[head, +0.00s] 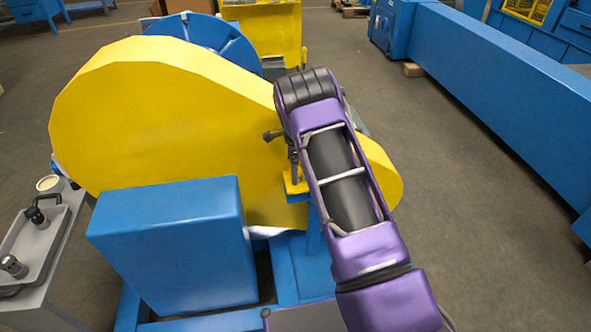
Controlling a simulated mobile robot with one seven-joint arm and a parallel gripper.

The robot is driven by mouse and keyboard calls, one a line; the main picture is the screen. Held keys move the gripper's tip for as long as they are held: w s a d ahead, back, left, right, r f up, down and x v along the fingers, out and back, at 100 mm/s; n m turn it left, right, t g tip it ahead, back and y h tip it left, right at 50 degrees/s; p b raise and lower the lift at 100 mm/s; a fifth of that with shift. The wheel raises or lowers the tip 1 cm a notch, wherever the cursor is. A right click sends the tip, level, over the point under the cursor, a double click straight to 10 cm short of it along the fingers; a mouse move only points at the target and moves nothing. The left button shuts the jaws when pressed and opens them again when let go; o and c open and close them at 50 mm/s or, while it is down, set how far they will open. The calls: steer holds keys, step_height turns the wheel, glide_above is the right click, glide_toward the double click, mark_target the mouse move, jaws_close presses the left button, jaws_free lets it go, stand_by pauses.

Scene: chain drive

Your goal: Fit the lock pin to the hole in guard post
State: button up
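A blue post (313,238) stands in front of the yellow chain guard (165,130). A small yellow bracket (296,186) sits at its top, partly behind my purple arm. A dark part with a knob-like end (272,135) and a thin upright dark piece (293,166) show just left of my arm, above the bracket. I cannot tell whether they are the lock pin, a fixed handle or part of my gripper. My arm reaches over this spot and bends down at its far end. I cannot make out my gripper's fingers behind it. The hole is not visible.
A blue box-shaped housing (175,245) stands in front of the guard. At the left, a grey bench (62,255) bears a tray (38,243) with dark-handled items and a round cup (48,183). A long blue machine (500,85) runs along the right; the floor (480,220) between is clear.

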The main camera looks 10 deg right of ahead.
steer(key=shift+o, duration=0.2)
step_height(320, 180, up, 18)
steer(key=p, duration=0.2)
steer(key=shift+f, duration=0.25)
